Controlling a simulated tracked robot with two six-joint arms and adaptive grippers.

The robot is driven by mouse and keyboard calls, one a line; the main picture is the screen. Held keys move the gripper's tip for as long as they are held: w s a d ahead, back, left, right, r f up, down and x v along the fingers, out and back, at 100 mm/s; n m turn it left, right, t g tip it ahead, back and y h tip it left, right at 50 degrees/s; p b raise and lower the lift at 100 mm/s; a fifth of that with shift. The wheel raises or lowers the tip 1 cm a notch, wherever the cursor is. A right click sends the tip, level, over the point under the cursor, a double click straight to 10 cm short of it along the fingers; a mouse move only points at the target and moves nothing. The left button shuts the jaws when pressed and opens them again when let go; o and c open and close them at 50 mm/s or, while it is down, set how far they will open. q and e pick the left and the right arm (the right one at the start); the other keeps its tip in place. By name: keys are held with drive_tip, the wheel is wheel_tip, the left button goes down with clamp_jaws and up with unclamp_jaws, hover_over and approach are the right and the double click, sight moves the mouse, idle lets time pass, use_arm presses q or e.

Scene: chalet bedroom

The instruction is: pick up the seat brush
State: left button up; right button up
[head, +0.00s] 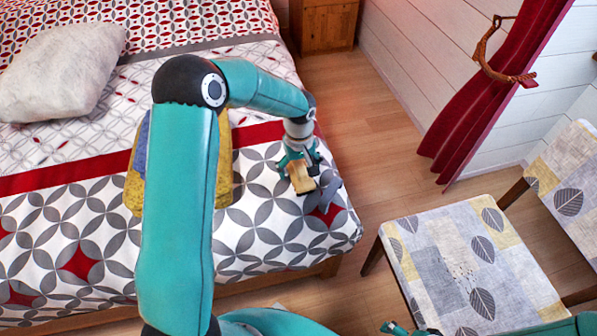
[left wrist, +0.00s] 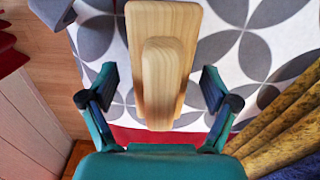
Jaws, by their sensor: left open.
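The seat brush, a pale wooden block with a raised rounded grip, lies on the corner of the bed in the head view (head: 301,179). In the left wrist view the brush (left wrist: 168,70) sits between the two fingers, with a gap on each side. My left gripper (head: 298,165) is open above the brush and also shows in the left wrist view (left wrist: 160,85). The brush's underside is hidden. A small part of what looks like my right gripper (head: 397,329) shows at the bottom edge; its jaws cannot be made out.
A grey object (head: 325,194) lies right beside the brush on the bed (head: 255,240). A yellow and blue cloth (head: 134,185) lies behind my left arm. A leaf-patterned chair (head: 425,255) with small crumbs on its seat stands at right. Wooden floor (head: 365,130) lies between bed and curtain (head: 480,100).

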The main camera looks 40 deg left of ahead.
use_arm(q)
drive_tip(key=shift+f, duration=0.35)
drive_tip(key=c, duration=1.3)
drive_tip(key=shift+r, duration=0.1)
